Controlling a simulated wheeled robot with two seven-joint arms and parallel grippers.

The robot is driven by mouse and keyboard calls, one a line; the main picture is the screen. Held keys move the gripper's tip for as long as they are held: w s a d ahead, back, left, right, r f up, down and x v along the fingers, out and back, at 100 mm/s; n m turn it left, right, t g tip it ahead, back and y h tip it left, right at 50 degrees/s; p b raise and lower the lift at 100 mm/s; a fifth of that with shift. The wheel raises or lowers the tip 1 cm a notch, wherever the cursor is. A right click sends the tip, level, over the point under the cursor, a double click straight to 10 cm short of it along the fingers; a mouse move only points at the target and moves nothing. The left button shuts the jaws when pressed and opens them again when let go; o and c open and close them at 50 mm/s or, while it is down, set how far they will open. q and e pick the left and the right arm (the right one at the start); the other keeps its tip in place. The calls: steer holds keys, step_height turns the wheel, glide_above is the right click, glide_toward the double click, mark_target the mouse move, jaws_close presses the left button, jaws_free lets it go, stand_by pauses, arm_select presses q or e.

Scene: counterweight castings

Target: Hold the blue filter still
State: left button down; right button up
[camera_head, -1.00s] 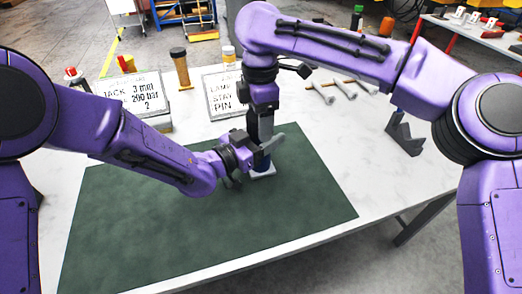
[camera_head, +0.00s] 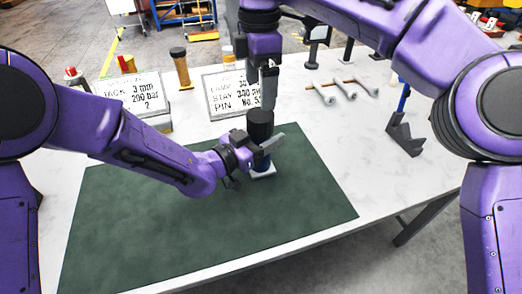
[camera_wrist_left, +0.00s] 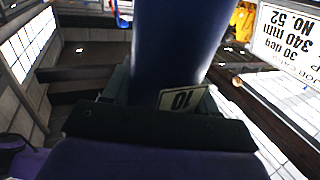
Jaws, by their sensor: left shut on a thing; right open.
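The blue filter (camera_head: 262,162) stands upright over a small white base (camera_head: 263,174) on the green mat (camera_head: 200,215). A black cylindrical piece (camera_head: 260,124) sits at its top. My left gripper (camera_head: 258,153) is shut around the filter from the left and hides much of it. In the left wrist view the blue filter (camera_wrist_left: 178,45) rises between the jaws, and a tag (camera_wrist_left: 180,98) reading 10 shows beside it. My right gripper (camera_head: 269,80) hangs above the black piece, open and apart from it.
Two lettered signs, one at left (camera_head: 135,92) and one in the middle (camera_head: 225,97), stand behind the mat. An amber-brown cylinder (camera_head: 181,68) stands between them. The mat's front is clear.

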step_height(320, 180, up, 3)
steer(key=shift+f, duration=0.1)
arm_select(q)
steer(key=shift+c, duration=1.2)
jaws_free()
arm_select(e)
steer(key=shift+f, duration=0.1)
step_height(320, 180, down, 2)
steer(key=shift+b, duration=1.1)
arm_select(q)
steer(key=v, duration=1)
steer(key=shift+s+a, duration=0.15)
steer(key=shift+s, duration=0.05)
